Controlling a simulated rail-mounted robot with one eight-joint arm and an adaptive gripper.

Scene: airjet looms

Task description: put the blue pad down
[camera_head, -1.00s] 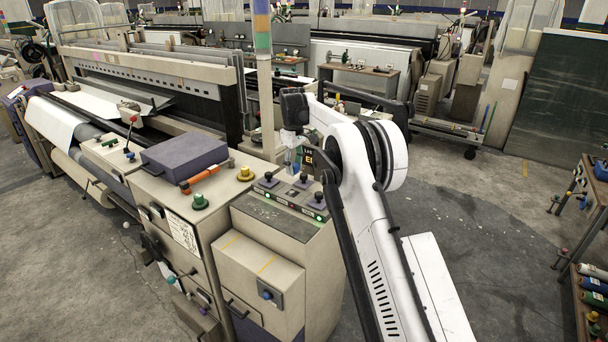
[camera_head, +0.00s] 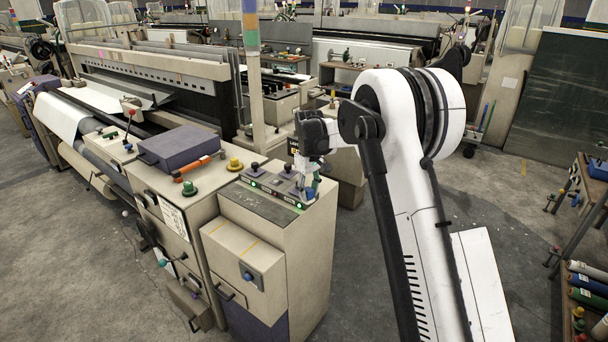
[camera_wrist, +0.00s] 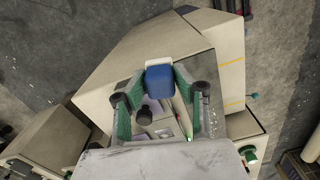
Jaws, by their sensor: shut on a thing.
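The blue pad (camera_wrist: 160,77) is a small rounded block, dark blue with a paler end, seen in the wrist view. My gripper (camera_wrist: 160,84) has its green fingers closed on the pad's two sides. The pad is above the cream machine cabinet (camera_wrist: 118,82); I cannot tell whether it touches anything below.
The panel carries several black knobs. On the loom's lower top to the left are a purple box (camera_head: 179,147), an orange-handled tool (camera_head: 198,166), a green knob (camera_head: 190,188) and a yellow knob (camera_head: 234,163). Open floor (camera_head: 490,215) lies right of my arm.

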